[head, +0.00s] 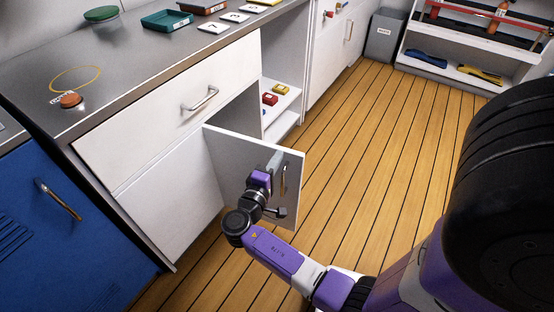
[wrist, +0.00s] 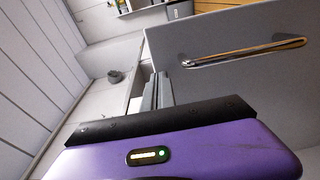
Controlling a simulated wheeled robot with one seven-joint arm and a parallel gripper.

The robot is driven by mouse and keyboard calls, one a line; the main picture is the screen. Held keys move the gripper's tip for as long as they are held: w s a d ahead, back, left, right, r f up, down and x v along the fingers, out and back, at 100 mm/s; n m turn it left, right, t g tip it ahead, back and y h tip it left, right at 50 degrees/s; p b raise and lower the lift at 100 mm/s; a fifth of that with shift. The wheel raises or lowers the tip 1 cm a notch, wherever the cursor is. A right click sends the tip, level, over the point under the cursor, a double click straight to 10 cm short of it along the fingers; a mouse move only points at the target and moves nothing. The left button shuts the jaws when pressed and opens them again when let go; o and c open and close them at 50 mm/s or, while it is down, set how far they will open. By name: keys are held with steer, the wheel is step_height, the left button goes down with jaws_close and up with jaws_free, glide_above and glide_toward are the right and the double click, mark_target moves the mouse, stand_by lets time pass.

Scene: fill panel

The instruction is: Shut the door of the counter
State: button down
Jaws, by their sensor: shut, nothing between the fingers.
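The counter (head: 150,150) is white with a grey top. Its white door (head: 235,160) stands open, swung out over the floor, with the handle side facing me. The door's bar handle (head: 285,178) is near its free edge, partly behind my gripper. My gripper (head: 276,160) is shut and empty, in front of the door's outer face near the handle. In the wrist view the grey fingers (wrist: 155,92) are together, beside the door (wrist: 225,85) and left of its handle (wrist: 245,52). I cannot tell whether the fingers touch the door.
Red and yellow items (head: 269,98) sit on a shelf inside the open counter. A closed drawer (head: 165,115) is above. A blue cabinet (head: 65,225) stands at left. A grey bin (head: 384,35) and shelf unit (head: 465,55) stand at the back. The wooden floor (head: 385,140) is clear at right.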

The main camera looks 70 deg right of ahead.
steer(key=shift+d, duration=0.1)
stand_by(0.3)
steer(key=w+d+n+t+b, duration=0.2)
steer(key=d+t+b, duration=0.1)
steer(key=d, duration=0.8)
steer(key=w+d+n+t+b, duration=0.2)
steer(key=d+t+b, duration=0.15)
steer(key=d, duration=0.85)
steer(key=w+d+n+t+y+b, duration=0.2)
steer(key=w+d+n+t+y, duration=0.2)
steer(key=w+d, duration=0.6)
steer(key=shift+w+n+t, duration=0.5)
steer(key=shift+w+t, duration=0.35)
steer(key=shift+t, duration=0.4)
steer(key=shift+s, duration=0.1)
